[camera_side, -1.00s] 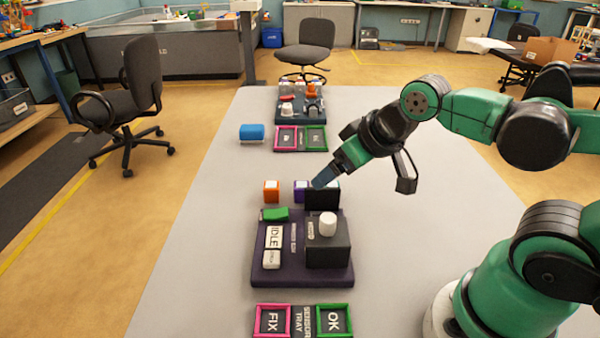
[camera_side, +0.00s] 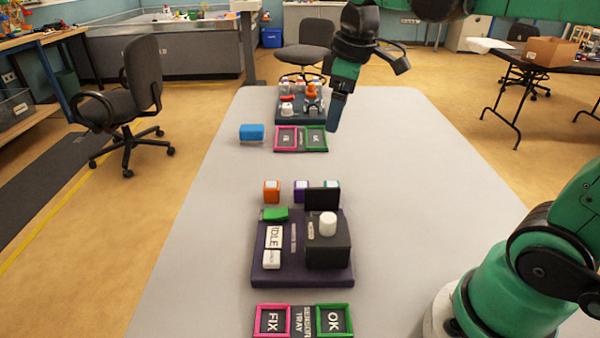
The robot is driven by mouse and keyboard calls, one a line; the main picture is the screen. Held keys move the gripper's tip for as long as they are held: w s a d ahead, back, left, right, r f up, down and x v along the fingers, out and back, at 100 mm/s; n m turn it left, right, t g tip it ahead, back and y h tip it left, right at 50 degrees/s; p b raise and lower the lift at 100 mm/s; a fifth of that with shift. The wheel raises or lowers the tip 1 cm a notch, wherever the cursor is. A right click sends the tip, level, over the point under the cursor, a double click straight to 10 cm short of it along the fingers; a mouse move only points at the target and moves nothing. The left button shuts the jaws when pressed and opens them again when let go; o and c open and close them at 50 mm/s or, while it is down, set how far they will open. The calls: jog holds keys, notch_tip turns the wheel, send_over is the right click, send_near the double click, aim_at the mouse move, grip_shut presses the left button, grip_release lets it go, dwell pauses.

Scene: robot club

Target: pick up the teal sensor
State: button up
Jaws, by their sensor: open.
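The teal sensor (camera_side: 333,184) is a small cube with a pale top. It stands on the table behind the black upright panel (camera_side: 322,199) of the dark test station, which hides most of it. A purple sensor (camera_side: 301,190) and an orange sensor (camera_side: 271,190) stand in the same row to its left. My gripper (camera_side: 333,128) is open and points down, raised well above the table and apart from the teal sensor. I see nothing between its fingers, though they overlap from this side.
The dark station base (camera_side: 262,276) carries a box with a white knob (camera_side: 327,224) and a green block (camera_side: 275,214). A sensor tray (camera_side: 347,306) marked FIX and OK lies in front. A similar tray (camera_side: 275,152) and a blue block (camera_side: 252,132) lie farther back.

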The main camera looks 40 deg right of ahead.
jog(key=w+d+f+n+g, duration=0.2)
jog(key=w+d+n+g, duration=0.1)
jog(key=d, duration=0.1)
send_over(332, 184)
notch_tip(332, 184, down, 12)
jog(key=shift+d+r, duration=0.1)
jog(key=shift+r, duration=0.15)
jog(key=shift+f, duration=2.8)
grip_shut()
